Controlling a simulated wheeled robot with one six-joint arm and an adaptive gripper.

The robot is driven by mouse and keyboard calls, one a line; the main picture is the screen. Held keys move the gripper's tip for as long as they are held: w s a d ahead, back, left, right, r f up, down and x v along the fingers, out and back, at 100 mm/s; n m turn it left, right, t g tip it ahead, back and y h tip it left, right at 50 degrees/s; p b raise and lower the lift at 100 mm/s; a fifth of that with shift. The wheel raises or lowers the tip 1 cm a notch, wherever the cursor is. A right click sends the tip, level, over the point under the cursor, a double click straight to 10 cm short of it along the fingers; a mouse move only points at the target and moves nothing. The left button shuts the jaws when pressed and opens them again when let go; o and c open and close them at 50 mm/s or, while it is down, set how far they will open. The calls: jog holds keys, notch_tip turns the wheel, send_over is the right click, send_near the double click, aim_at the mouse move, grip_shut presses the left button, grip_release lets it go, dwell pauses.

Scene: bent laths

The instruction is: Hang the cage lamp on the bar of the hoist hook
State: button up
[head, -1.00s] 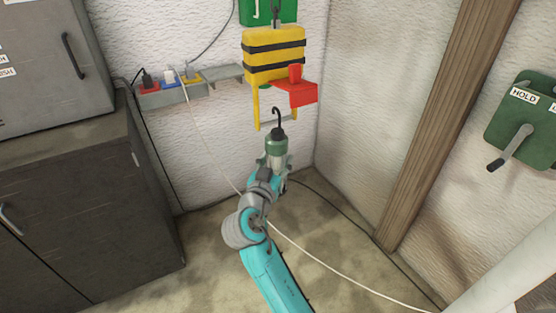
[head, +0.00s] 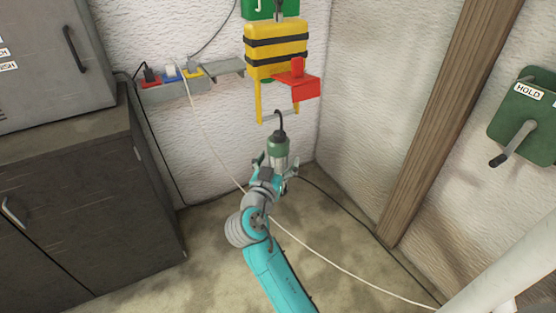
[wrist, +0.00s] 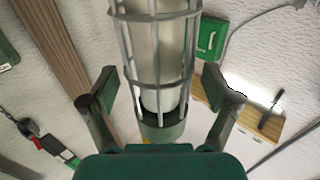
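The cage lamp (head: 278,146) is upright, with a green end and a black hook at its top. In the head view its hook (head: 280,116) meets the pale bar (head: 295,113) under the yellow hoist block (head: 276,52) and appears to be over it. My gripper (head: 275,165) is just below the lamp's green end. In the wrist view the lamp's wire cage (wrist: 158,50) stands between my two fingers (wrist: 162,107), with a gap on both sides. The gripper is open. The lower cage is hidden behind the gripper in the head view.
A red plate (head: 298,86) sticks out at the block's right. A crank box marked HOLD (head: 525,115) is on the right wall. A white cable (head: 340,270) crosses the floor.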

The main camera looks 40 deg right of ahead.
jog(key=v, duration=1.2)
jog(key=s+a+f+n+t+y, duration=0.2)
jog(key=s+a+f+n+y, duration=0.2)
jog(key=s+f+n+y, duration=0.45)
jog(key=s+a+f+n+t+y, duration=0.3)
jog(key=s+a+f+n, duration=0.15)
jog(key=f, duration=0.65)
jog(key=s+a+r+y, duration=0.2)
jog(key=s+r, duration=0.1)
jog(key=s, duration=0.7)
jog(key=s+a+r+t+y, duration=0.1)
jog(key=s+a+r+y, duration=0.1)
jog(key=s, duration=0.9)
jog(key=shift+a+r+m, duration=0.3)
jog(key=shift+r+m, duration=0.1)
jog(key=shift+r, duration=0.25)
